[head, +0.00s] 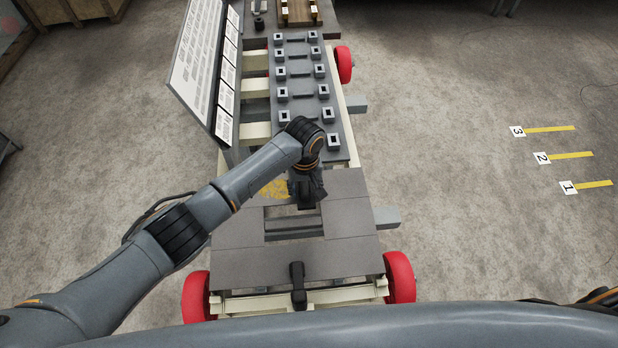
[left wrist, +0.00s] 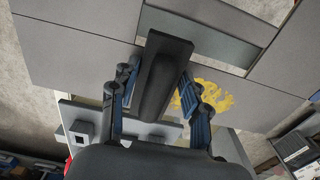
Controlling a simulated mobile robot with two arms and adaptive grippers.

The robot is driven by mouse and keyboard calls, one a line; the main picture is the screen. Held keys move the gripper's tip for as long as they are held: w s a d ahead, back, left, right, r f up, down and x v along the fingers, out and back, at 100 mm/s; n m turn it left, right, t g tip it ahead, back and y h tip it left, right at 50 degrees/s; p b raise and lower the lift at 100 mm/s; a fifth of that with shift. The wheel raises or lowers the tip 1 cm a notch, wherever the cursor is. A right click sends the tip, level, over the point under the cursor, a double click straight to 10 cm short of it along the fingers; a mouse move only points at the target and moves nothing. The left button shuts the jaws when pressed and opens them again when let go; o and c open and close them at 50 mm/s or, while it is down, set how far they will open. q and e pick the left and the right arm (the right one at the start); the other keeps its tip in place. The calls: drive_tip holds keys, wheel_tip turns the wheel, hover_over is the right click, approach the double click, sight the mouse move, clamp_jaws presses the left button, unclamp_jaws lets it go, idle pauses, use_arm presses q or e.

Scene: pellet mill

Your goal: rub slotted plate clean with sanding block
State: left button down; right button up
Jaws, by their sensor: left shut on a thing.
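The slotted plate (head: 345,262) is a flat grey surface on the red-wheeled cart, with a rectangular slot in its middle. It also shows in the left wrist view (left wrist: 75,55). A yellow stain (head: 274,188) lies on the plate beyond the slot, just left of my left gripper; the left wrist view shows the stain (left wrist: 208,97) beside the fingers. My left gripper (head: 307,190) is shut on the dark sanding block (left wrist: 163,80), held between its blue-padded fingers over the plate near the slot's far edge. I cannot tell whether the block touches the plate.
A rack plate with several square sockets (head: 332,141) stands beyond the slotted plate. A tilted white label board (head: 203,62) rises at its left. A black handle-like part (head: 298,285) sits at the near edge. Open floor with numbered yellow strips (head: 570,156) lies right.

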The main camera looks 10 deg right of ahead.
use_arm(q)
drive_tip(key=shift+s+a+p, duration=0.4)
drive_tip(key=shift+s, duration=0.05)
drive_tip(key=w+b, duration=0.2)
drive_tip(key=w, duration=0.1)
drive_tip(key=shift+d+f+b, duration=0.1)
drive_tip(key=shift+f+b, duration=0.1)
drive_tip(key=shift+b, duration=0.2)
drive_tip(key=shift+w+r+b, duration=0.15)
drive_tip(key=shift+w+b, duration=0.35)
drive_tip(key=shift+w, duration=0.1)
drive_tip(key=shift+r, duration=0.1)
